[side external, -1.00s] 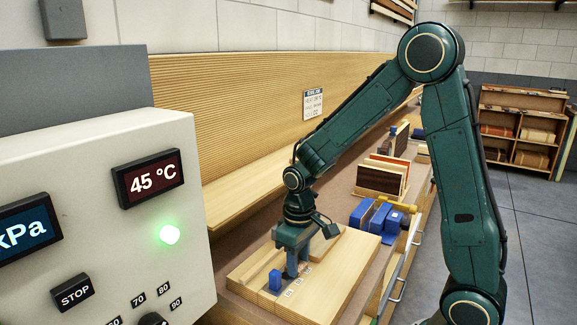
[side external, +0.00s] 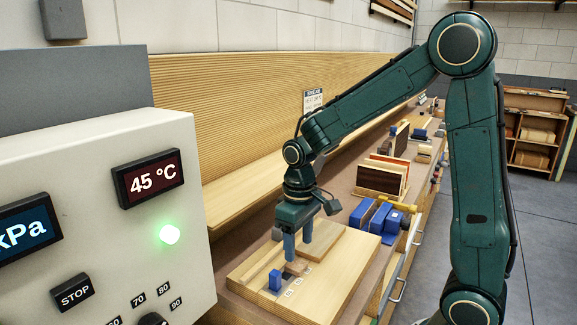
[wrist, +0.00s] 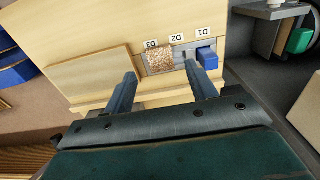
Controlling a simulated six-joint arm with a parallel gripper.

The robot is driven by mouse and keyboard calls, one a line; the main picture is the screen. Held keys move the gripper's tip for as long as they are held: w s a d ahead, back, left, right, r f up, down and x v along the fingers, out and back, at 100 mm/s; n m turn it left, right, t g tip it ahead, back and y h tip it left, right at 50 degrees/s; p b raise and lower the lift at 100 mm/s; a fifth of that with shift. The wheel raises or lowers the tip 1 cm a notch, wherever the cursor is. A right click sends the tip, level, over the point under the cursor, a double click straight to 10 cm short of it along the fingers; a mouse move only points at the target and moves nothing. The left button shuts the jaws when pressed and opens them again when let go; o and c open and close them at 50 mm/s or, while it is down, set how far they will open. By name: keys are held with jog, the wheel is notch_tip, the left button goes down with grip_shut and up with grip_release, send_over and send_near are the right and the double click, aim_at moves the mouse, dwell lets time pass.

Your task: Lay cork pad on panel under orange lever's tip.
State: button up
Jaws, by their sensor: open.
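A speckled tan cork pad (wrist: 160,60) lies on a grey strip beside the D3 label in the wrist view. It also shows as a small brown patch (side external: 297,268) in the side view. My gripper (wrist: 160,69) is open, its two fingers apart on either side of the pad in the wrist picture. In the side view my gripper (side external: 297,258) is raised a little above the board, with nothing held. A thinner wooden panel (wrist: 88,78) lies on the larger pale board. I cannot make out an orange lever for certain in either view.
A blue block (wrist: 207,57) stands near the D1 label, close to one finger; it also shows in the side view (side external: 275,279). Blue clamps (side external: 380,217) with a yellow part stand behind the board. Upright sheets (side external: 383,175) stand farther along the bench.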

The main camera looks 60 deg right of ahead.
aim_at(301, 266)
notch_tip(301, 266, up, 7)
dwell(0.4)
jog(key=shift+r, duration=0.15)
dwell(0.4)
jog(key=s+a+r+t, duration=0.1)
jog(key=s+r+t, duration=0.1)
jog(key=s, duration=0.6)
jog(key=s+a+r+t, duration=0.2)
jog(key=s+t, duration=0.1)
jog(key=s, duration=0.4)
jog(key=shift+s+a+r+t, duration=0.25)
jog(key=shift+s+r+t, duration=0.05)
jog(key=shift+s+r, duration=0.05)
dwell(0.4)
jog(key=shift+o, duration=0.5)
jog(key=shift+w, duration=0.15)
